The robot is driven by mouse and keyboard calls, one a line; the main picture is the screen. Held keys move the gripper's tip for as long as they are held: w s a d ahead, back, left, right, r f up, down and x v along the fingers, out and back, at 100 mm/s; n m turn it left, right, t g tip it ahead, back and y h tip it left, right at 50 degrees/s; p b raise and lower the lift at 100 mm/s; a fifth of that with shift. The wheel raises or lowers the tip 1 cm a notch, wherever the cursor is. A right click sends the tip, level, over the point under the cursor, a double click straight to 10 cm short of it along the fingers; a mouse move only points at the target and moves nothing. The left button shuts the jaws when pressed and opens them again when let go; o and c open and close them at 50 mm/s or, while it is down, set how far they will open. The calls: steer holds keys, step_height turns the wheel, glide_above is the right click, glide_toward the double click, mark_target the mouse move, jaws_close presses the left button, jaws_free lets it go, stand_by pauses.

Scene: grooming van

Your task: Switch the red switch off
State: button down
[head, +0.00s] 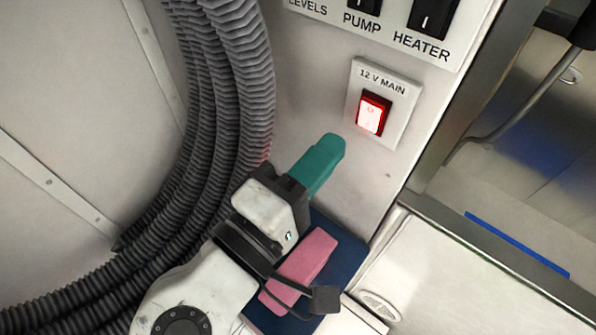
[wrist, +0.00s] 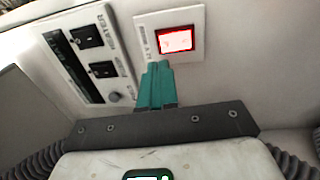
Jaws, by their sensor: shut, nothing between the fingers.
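The red switch (head: 373,113) sits in a white plate labelled "12 V MAIN" on the wall, and its rocker is lit bright. In the wrist view the lit red switch (wrist: 175,39) is just beyond my fingertips, a little to the right. My gripper (head: 335,145) has teal fingers, shut and empty, below and left of the switch plate in the head view. In the wrist view my gripper (wrist: 157,68) points at the lower edge of the plate. A gap to the switch shows in the head view; whether the fingertips touch the plate I cannot tell.
A panel with black PUMP and HEATER switches (head: 433,15) is above the plate. Thick grey hoses (head: 225,90) hang at left. A pink block (head: 304,262) lies on a dark blue surface (head: 345,247) below my gripper. A metal-edged opening (head: 480,90) is at right.

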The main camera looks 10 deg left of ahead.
mark_target(371, 104)
steer(key=p+x, duration=0.1)
steer(key=x, duration=0.5)
steer(key=shift+w+d, duration=0.25)
steer(key=shift+w, duration=0.1)
steer(key=shift+r, duration=0.1)
steer(key=shift+w+d+r+p, duration=0.15)
steer(key=shift+w+r+p, duration=0.2)
steer(key=shift+p, duration=0.75)
steer(key=shift+s+f+b, duration=0.15)
steer(key=shift+f+b, duration=0.15)
steer(key=shift+b, duration=0.1)
